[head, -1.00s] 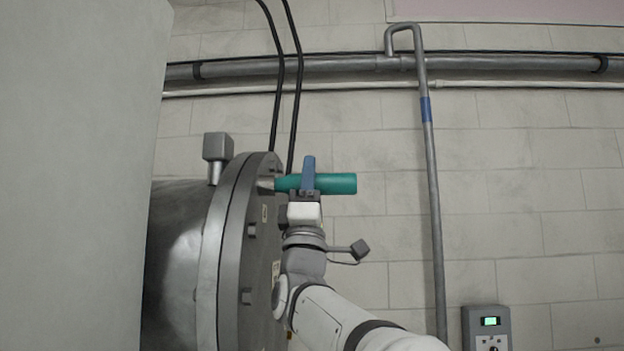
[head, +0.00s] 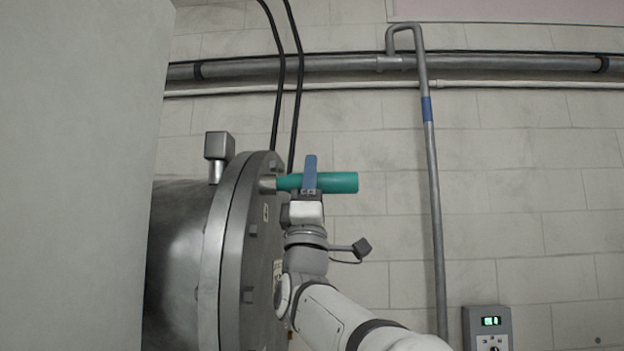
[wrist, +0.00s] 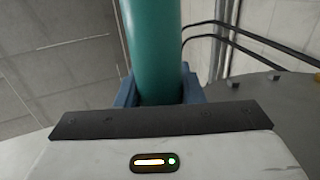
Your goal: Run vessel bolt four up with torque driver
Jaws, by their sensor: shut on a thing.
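The torque driver (head: 338,183) is a teal cylinder lying level, with a grey metal nose (head: 267,184) at its left end. The nose meets the upper part of the vessel's round end flange (head: 237,250); a bolt under it is hidden. My gripper (head: 310,175) has blue fingers shut around the driver's body. In the wrist view, the driver (wrist: 153,50) stands between the blue fingers (wrist: 158,90). Other bolt heads (head: 248,230) show on the flange face below. I cannot tell which bolt is number four.
A grey box on a stem (head: 218,146) stands on top of the vessel. Black cables (head: 284,80) hang behind it. A grey pipe (head: 433,190) and a control box with a green display (head: 488,325) are at the right. A large pale panel (head: 75,175) blocks the left.

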